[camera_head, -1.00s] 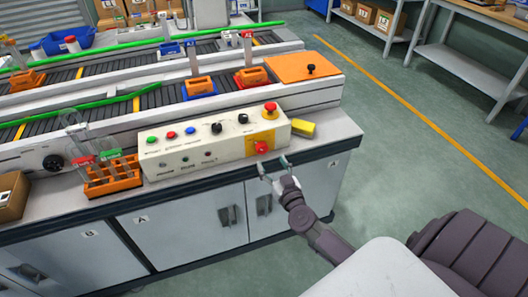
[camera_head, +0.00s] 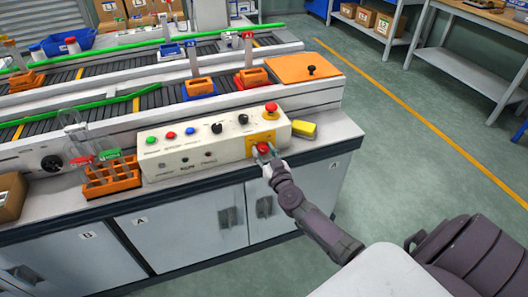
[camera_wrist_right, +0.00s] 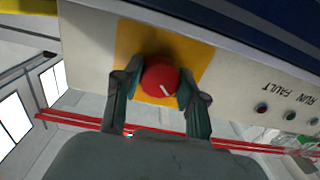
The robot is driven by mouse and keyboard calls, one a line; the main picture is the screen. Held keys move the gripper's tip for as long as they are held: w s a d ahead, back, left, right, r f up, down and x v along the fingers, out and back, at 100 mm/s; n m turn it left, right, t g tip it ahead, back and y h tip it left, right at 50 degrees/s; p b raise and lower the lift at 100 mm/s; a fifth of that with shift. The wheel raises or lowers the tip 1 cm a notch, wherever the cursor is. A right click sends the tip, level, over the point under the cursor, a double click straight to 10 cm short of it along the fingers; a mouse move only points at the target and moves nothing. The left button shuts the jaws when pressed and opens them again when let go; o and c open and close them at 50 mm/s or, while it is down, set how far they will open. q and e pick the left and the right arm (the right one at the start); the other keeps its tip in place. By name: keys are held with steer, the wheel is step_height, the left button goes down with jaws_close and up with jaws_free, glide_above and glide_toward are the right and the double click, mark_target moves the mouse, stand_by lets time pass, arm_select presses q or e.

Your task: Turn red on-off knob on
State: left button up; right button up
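The red on-off knob (camera_head: 263,148) sits on a yellow plate on the front face of the cream control box (camera_head: 215,158). In the right wrist view the red knob (camera_wrist_right: 160,78) is round with a short white mark, slanted down to the right. My right gripper (camera_head: 264,153) is at the knob, with one finger on each side of it. In the right wrist view its fingertips (camera_wrist_right: 160,88) flank the knob at close range; whether both touch it is hard to tell. My left gripper is not in view.
A red emergency button (camera_head: 271,108) tops the box's right end. A yellow block (camera_head: 303,130) lies right of the box. An orange rack (camera_head: 110,181) with tubes stands to its left. The conveyor (camera_head: 120,105) runs behind.

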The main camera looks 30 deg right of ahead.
steer(key=c, duration=0.4)
steer(key=shift+m, duration=0.4)
steer(key=m, duration=0.2)
steer(key=shift+m, duration=0.4)
steer(key=m, duration=0.3)
steer(key=shift+m, duration=0.4)
steer(key=m, duration=0.5)
steer(key=shift+b, duration=0.35)
steer(key=m, duration=0.5)
steer(key=shift+m+h+b, duration=0.3)
steer(key=shift+m+b, duration=0.1)
